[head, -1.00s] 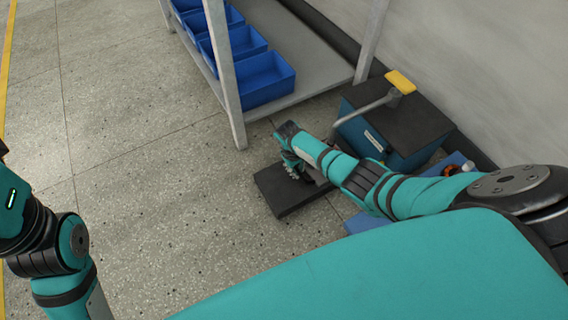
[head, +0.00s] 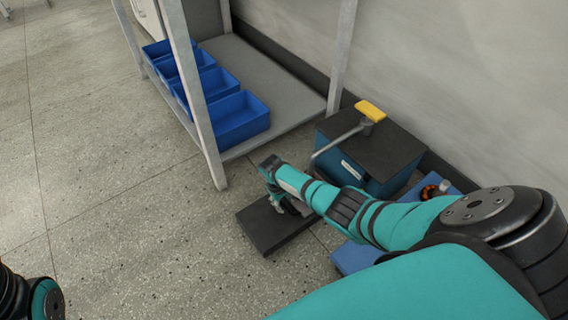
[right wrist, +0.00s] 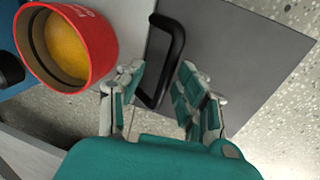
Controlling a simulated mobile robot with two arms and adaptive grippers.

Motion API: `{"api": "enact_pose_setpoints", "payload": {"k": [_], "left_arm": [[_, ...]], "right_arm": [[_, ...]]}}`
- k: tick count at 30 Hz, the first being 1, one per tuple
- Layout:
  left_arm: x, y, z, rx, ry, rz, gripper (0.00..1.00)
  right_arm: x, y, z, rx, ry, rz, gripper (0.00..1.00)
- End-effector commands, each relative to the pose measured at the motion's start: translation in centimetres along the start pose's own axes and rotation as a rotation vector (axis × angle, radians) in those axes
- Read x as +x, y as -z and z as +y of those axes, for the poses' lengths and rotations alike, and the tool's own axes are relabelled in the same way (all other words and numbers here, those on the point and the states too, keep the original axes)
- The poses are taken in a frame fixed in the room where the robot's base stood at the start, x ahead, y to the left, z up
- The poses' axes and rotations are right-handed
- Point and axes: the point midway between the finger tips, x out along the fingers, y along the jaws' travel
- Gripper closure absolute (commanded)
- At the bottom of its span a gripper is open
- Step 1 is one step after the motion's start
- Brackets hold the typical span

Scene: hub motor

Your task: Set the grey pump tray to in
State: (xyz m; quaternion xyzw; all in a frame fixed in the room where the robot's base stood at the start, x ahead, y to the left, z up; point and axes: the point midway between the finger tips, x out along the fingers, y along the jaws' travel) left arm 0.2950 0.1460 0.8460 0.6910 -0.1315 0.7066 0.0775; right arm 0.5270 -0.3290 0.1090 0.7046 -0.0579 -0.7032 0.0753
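The grey pump tray (head: 268,229) shows in the head view as a flat dark panel, low beside the blue pump box (head: 350,160). In the right wrist view the tray (right wrist: 235,55) is a grey plate with a black bar handle (right wrist: 165,62). My right gripper (head: 285,203) is over the tray. In the right wrist view its fingers (right wrist: 160,92) are apart, one on each side of the handle, with gaps visible. Whether either finger touches it is unclear. My left gripper is out of view.
A red cup-like part with a yellow inside (right wrist: 70,48) is close to my right gripper. A metal shelf (head: 270,85) holds blue bins (head: 238,118). Floor left of the tray is clear.

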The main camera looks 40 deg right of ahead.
Motion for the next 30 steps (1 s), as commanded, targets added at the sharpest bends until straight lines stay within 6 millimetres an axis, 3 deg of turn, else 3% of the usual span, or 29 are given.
{"api": "enact_pose_setpoints", "payload": {"k": [8, 21, 30], "left_arm": [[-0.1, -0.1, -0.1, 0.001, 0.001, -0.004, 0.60], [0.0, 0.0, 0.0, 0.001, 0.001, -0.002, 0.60], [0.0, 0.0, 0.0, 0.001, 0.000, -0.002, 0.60]], "right_arm": [[-1.3, 0.1, -0.1, 0.000, 0.003, 0.003, 0.64], [-9.6, 0.1, 0.0, 0.000, 0.001, 0.004, 0.64], [-12.0, 0.0, 0.1, 0.001, 0.000, -0.001, 0.64]]}}
